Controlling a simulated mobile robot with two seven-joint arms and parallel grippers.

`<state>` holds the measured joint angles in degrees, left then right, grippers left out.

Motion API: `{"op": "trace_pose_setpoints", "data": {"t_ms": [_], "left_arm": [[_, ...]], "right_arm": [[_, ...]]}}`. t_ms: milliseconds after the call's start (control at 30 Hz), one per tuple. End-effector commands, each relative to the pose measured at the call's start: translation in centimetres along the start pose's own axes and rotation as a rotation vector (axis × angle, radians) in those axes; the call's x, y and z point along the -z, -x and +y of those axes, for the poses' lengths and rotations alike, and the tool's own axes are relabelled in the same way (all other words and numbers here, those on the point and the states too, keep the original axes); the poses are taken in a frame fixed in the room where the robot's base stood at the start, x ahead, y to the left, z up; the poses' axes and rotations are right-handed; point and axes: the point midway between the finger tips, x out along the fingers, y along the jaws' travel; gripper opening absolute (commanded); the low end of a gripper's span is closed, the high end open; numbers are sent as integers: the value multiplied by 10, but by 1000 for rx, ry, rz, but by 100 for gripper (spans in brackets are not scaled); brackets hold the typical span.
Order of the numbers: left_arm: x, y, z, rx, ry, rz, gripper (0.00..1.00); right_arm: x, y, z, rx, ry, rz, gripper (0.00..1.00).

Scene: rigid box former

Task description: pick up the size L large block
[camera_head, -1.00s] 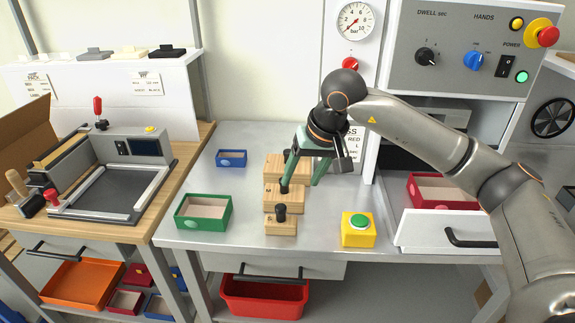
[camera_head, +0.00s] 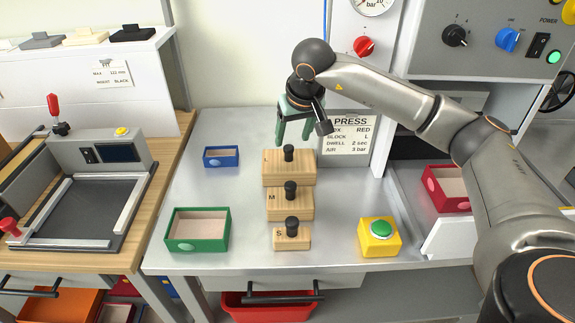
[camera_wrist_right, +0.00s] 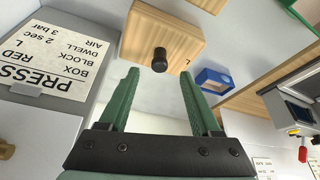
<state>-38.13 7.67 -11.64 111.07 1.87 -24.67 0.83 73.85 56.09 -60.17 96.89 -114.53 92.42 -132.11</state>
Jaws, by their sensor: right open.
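The size L large block (camera_head: 276,172) is a wooden block with a black knob. It is the rearmost and widest of three blocks in a row on the metal bench. It also shows in the right wrist view (camera_wrist_right: 165,32), its knob beyond the fingertips. My right gripper (camera_head: 294,142) is open, with green fingers pointing down above and slightly behind the large block. In the right wrist view the gripper (camera_wrist_right: 160,80) has nothing between its fingers. The M block (camera_head: 289,207) and the S block (camera_head: 291,241) stand in front. My left gripper is not in view.
A blue box (camera_head: 221,157) and a green box (camera_head: 197,230) lie left of the blocks. A yellow unit with a green button (camera_head: 379,238) stands at front right. The press sign (camera_head: 347,135) is right of my gripper. A red box (camera_head: 448,190) is further right.

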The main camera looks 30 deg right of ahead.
Motion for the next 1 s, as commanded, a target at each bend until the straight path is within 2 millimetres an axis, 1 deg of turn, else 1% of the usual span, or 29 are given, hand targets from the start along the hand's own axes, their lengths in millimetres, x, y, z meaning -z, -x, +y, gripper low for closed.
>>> {"op": "trace_pose_setpoints", "data": {"t_ms": [33,100,267,533,667,867,1000], "left_arm": [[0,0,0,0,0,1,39],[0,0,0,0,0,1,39],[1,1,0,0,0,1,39],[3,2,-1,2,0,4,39],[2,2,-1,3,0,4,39],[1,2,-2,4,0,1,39],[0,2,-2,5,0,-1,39]], "right_arm": [[0,-8,0,0,0,-2,65],[0,-14,0,-1,-1,-1,65],[1,-25,0,1,0,-1,65],[4,-64,0,0,0,-1,65],[4,-71,1,1,1,0,65],[4,-71,1,1,1,1,65],[4,-70,1,1,0,1,49]]}}
